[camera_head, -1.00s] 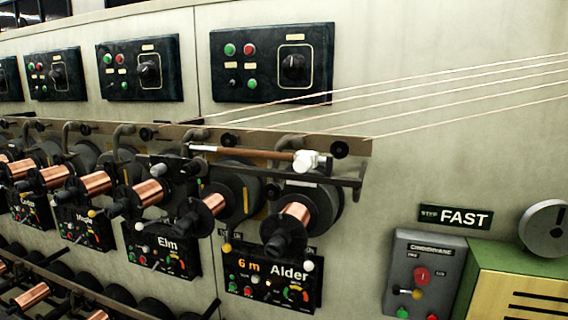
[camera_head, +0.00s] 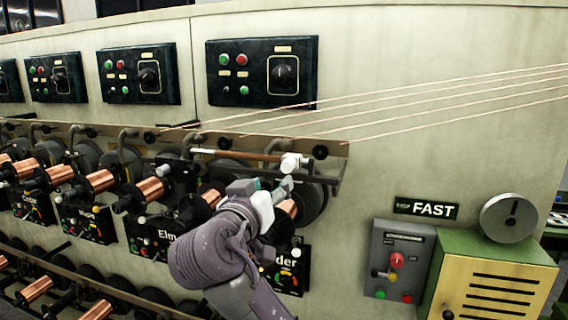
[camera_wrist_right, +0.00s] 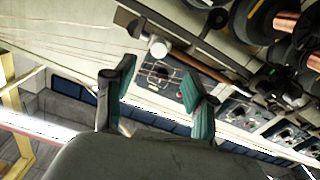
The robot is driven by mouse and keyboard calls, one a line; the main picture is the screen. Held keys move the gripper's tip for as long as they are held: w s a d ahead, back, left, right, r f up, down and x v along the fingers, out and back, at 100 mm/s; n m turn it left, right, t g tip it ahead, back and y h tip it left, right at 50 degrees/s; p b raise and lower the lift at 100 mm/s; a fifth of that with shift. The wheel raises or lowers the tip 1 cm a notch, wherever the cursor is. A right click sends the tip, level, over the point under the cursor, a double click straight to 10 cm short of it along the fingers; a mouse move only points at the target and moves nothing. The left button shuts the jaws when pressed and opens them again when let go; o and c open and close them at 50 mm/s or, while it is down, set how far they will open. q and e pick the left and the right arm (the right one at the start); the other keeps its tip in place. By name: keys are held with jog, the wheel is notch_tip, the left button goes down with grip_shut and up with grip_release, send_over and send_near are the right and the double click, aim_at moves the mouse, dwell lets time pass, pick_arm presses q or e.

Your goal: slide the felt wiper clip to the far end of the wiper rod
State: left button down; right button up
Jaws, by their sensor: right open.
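The wiper rod (camera_head: 250,156) is a thin brown rod running along the rail above the Elm and Alder spools. A white blocky piece, which looks like the felt wiper clip (camera_head: 291,163), sits at the rod's right end. In the right wrist view the rod (camera_wrist_right: 205,68) runs diagonally and the white piece (camera_wrist_right: 158,47) is at its upper left end. My right gripper (camera_head: 268,188) is just below the white piece, apart from it as far as I can tell. In the wrist view its teal fingers (camera_wrist_right: 155,92) are spread with nothing between them. My left gripper is out of view.
Copper spools (camera_head: 150,190) line the left and stand close to my right arm. Thin wires (camera_head: 440,98) stretch rightward from the rail above the rod. A grey control box (camera_head: 398,262) and a green cabinet (camera_head: 500,255) stand at the right.

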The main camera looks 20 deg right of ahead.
aim_at(286, 168)
jog(key=p+x, duration=0.4)
jog(key=x, duration=0.5)
jog(key=shift+w+d+r+p, duration=0.2)
jog(key=shift+d+p, duration=0.1)
jog(key=shift+w+d+f, duration=0.2)
jog(key=shift+w+d, duration=0.1)
jog(key=shift+w, duration=0.25)
grip_shut()
